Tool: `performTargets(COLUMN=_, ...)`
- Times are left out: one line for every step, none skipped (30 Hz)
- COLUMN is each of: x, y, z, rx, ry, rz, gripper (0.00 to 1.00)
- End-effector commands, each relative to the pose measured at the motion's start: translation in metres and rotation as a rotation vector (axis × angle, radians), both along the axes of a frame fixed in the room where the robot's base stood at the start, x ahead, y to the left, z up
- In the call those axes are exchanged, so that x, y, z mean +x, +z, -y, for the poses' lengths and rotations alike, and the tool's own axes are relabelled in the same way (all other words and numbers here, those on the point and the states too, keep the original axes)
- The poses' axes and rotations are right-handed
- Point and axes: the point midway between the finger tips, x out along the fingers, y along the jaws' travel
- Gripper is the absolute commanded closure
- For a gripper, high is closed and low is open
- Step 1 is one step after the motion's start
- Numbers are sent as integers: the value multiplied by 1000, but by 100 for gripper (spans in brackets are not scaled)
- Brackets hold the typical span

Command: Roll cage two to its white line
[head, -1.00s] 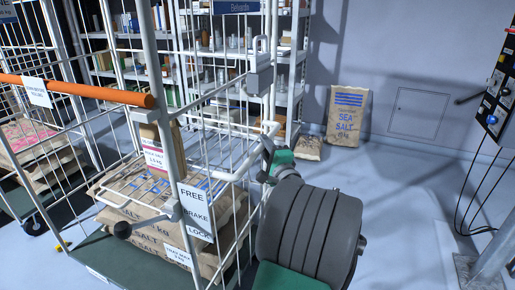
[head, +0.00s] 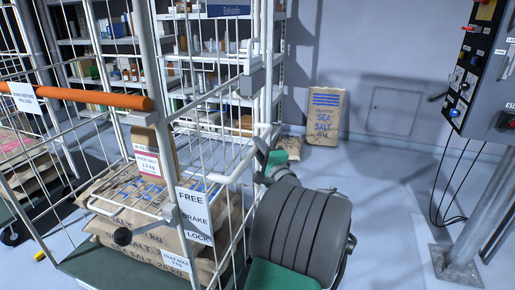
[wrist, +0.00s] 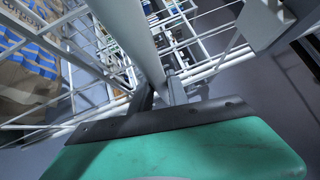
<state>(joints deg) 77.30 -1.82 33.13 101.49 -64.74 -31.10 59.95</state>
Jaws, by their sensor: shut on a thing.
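A white wire roll cage (head: 245,85) with an orange bar (head: 85,97) fills the left and middle of the head view. I see no number on it. No white floor line is visible.
Another cage with sacks (head: 30,165) stands at the far left. Stocked shelves (head: 190,60) are behind. A sea salt sack (head: 325,112) leans on the back wall. A control panel (head: 485,75) on a post (head: 485,215) stands at right. Floor between (head: 385,190) is clear.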

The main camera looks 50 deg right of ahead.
Motion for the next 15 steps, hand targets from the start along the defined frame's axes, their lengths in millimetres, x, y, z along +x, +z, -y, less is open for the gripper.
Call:
performTargets(x=0, y=16, z=1, rx=-23, ry=-1, rz=18, gripper=100)
performTargets(x=-1, y=16, z=1, rx=-23, ry=-1, rz=18, gripper=100)
performTargets(x=-1, y=16, z=1, rx=-23, ry=-1, rz=18, gripper=79)
performTargets(x=-1, y=16, z=1, rx=-24, ry=-2, rz=18, gripper=77)
performTargets(x=-1, y=16, z=1, rx=-24, ry=-2, rz=18, gripper=74)
performTargets(x=-1, y=15, z=1, rx=-23, ry=-1, rz=17, gripper=71)
performTargets(x=-1, y=15, z=1, rx=-22, ry=-1, rz=16, gripper=68)
performTargets(x=-1, y=14, z=1, rx=-22, ry=-1, rz=15, gripper=66)
performTargets(x=0, y=13, z=1, rx=-21, ry=-1, rz=15, gripper=63)
performTargets(x=0, y=13, z=1, rx=-19, ry=0, rz=14, gripper=60)
performTargets(x=0, y=12, z=0, rx=-19, ry=0, rz=13, gripper=59)
performTargets(x=0, y=11, z=0, rx=-17, ry=0, rz=12, gripper=59)
performTargets(x=0, y=11, z=0, rx=-17, ry=0, rz=11, gripper=59)
performTargets(x=0, y=10, z=0, rx=-15, ry=0, rz=11, gripper=59)
performTargets(x=0, y=9, z=0, rx=-14, ry=0, rz=10, gripper=59)
